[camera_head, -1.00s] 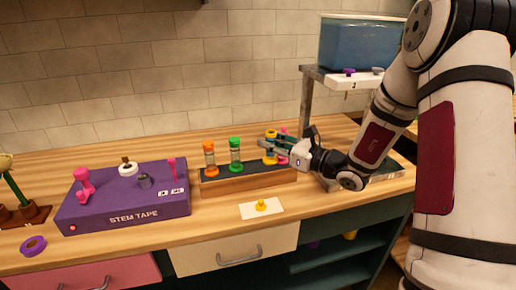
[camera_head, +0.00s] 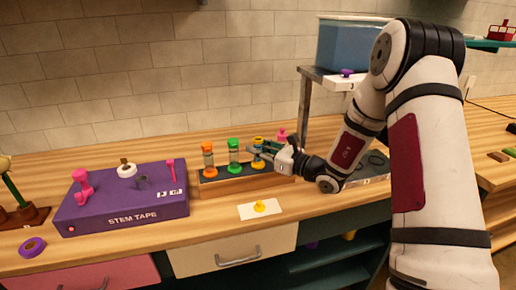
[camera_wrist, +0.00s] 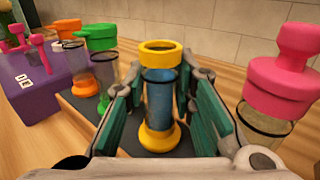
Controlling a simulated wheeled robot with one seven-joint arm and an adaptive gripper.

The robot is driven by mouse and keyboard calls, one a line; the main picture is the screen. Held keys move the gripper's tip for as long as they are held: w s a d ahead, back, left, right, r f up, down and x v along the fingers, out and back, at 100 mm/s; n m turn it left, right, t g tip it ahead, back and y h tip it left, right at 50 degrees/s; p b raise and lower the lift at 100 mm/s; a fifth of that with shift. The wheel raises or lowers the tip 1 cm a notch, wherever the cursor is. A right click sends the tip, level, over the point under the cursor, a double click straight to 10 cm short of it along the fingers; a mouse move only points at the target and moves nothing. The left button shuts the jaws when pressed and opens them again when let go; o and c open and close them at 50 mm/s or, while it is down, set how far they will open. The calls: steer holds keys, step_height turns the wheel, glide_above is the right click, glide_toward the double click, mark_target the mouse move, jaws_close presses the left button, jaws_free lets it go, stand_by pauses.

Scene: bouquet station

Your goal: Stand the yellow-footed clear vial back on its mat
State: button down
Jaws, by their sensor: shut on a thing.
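The yellow-footed vial (camera_head: 257,152) is upright at the dark-topped wooden rack, just right of the green-capped vial (camera_head: 234,152). In the wrist view the vial (camera_wrist: 158,95) has a yellow rim, a yellow foot and a body that looks blue inside. My gripper (camera_head: 262,150) is shut on its body from the right; in the wrist view its green pads (camera_wrist: 160,100) lie on both sides of it. The foot is over the dark strip (camera_wrist: 90,105); I cannot tell whether it touches.
An orange-capped vial (camera_head: 209,158) stands left on the rack (camera_head: 225,184). A pink-capped vial (camera_wrist: 275,90) is close on my gripper's right. The purple stem tape box (camera_head: 120,205) is at left. A blue tank (camera_head: 345,45) stands on a raised shelf behind.

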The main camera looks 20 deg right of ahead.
steer(key=shift+f, duration=0.1)
steer(key=c, duration=1.6)
jaws_free()
steer(key=shift+c, duration=0.2)
